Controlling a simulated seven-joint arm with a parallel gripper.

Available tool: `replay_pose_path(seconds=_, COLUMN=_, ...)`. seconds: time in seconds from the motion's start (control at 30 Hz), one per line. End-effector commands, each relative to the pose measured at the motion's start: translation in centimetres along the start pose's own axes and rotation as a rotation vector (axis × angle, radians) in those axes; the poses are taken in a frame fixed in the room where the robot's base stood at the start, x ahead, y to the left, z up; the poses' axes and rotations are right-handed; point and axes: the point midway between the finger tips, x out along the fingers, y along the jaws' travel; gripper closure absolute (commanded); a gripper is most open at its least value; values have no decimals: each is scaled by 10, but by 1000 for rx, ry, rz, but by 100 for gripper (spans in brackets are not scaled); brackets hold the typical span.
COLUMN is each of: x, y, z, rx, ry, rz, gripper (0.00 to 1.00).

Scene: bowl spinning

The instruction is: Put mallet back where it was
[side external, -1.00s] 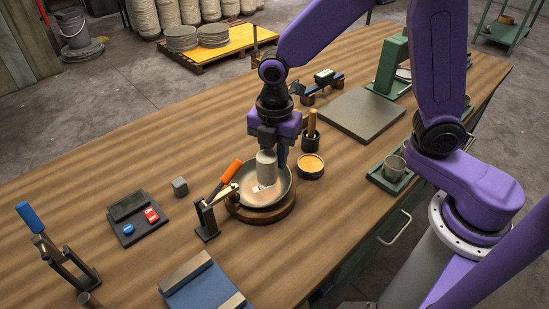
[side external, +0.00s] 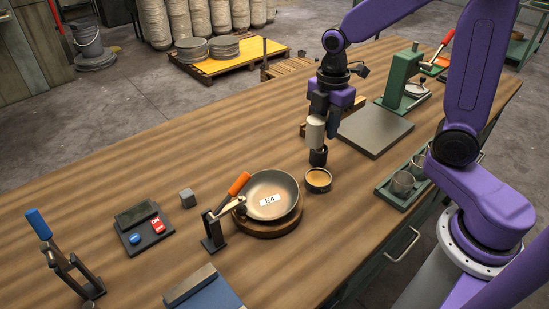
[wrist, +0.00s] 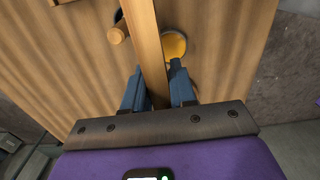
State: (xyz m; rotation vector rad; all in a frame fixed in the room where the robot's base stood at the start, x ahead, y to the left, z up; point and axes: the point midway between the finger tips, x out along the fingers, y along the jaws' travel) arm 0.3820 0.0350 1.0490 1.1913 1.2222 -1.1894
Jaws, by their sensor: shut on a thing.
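My gripper (side external: 323,126) is shut on the mallet and holds it above the bench, behind the bowl. The mallet's pale, rounded part (side external: 315,132) hangs at the fingers in the side view. In the wrist view, a wooden bar that appears to be its handle (wrist: 147,45) runs between the blue fingers (wrist: 158,82). A black cup (side external: 318,157) stands directly below the pale part in the side view; whether they touch cannot be told. The metal bowl (side external: 283,189), with a label reading E4, sits on a round wooden base (side external: 270,230), clear of my gripper.
A tin of amber paste (side external: 318,178) is close beside the black cup and also shows in the wrist view (wrist: 174,46). An orange-handled clamp (side external: 212,238) meets the bowl's left rim. A grey plate (side external: 376,133) lies right of my gripper. The bench's left middle is clear.

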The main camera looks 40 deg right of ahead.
Motion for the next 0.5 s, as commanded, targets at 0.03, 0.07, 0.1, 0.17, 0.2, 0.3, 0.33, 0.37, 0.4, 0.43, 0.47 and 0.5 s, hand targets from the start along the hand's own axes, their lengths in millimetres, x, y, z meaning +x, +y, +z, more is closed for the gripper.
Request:
replay_pose_path(seconds=0.03, x=-1, y=0, z=6, rx=18, ry=1, rz=1, gripper=100)
replay_pose_path(seconds=0.07, x=-1, y=1, z=8, rx=23, ry=0, rz=1, gripper=100)
replay_pose_path(seconds=0.1, x=0, y=4, z=9, rx=27, ry=0, rz=0, gripper=100)
replay_pose_path(seconds=0.17, x=3, y=10, z=9, rx=29, ry=0, rz=-2, gripper=100)
replay_pose_path(seconds=0.2, x=6, y=15, z=9, rx=29, ry=0, rz=-2, gripper=100)
replay_pose_path(seconds=0.3, x=13, y=32, z=8, rx=29, ry=0, rz=-2, gripper=100)
replay_pose_path(seconds=0.33, x=16, y=37, z=8, rx=29, ry=0, rz=-2, gripper=100)
replay_pose_path(seconds=0.37, x=18, y=42, z=8, rx=29, ry=-1, rz=-3, gripper=100)
replay_pose_path(seconds=0.4, x=21, y=49, z=8, rx=29, ry=0, rz=-3, gripper=100)
replay_pose_path(seconds=0.43, x=23, y=54, z=7, rx=28, ry=0, rz=-2, gripper=100)
replay_pose_path(seconds=0.47, x=26, y=59, z=7, rx=28, ry=0, rz=-3, gripper=100)
replay_pose_path(seconds=0.5, x=29, y=66, z=6, rx=27, ry=0, rz=-2, gripper=100)
